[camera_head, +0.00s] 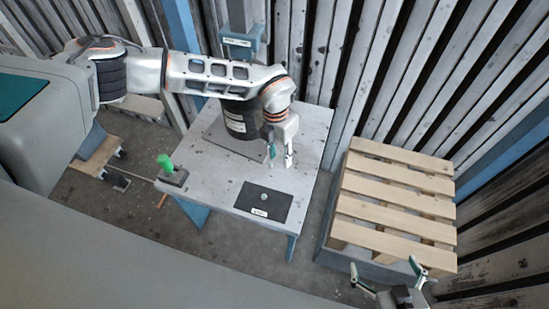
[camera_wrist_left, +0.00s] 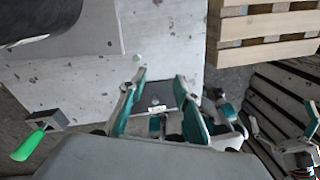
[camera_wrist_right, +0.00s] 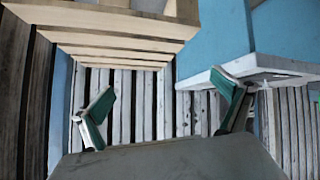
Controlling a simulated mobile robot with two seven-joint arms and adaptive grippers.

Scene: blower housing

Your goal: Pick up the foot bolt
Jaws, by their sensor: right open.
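A small grey piece, which looks like the foot bolt (camera_head: 264,197), is on the dark mat (camera_head: 245,198) near the table's front edge. It also shows small in the left wrist view (camera_wrist_left: 155,98), between my finger tips. My left gripper (camera_head: 280,160) is open and empty, above the table behind the mat, fingers pointing down. My right gripper (camera_head: 390,274) is open and empty, low at the front right, away from the table. The right wrist view shows its two fingers wide apart (camera_wrist_right: 165,105). The bolt's exact shape is too small to tell.
The pale table (camera_head: 215,170) has a dark cylindrical housing (camera_head: 236,122) on a plate at the back. A green-handled clamp (camera_head: 166,164) sits at the left corner. A pale round piece (camera_wrist_left: 137,57) lies on the table. A wooden pallet (camera_head: 395,195) stands to the right.

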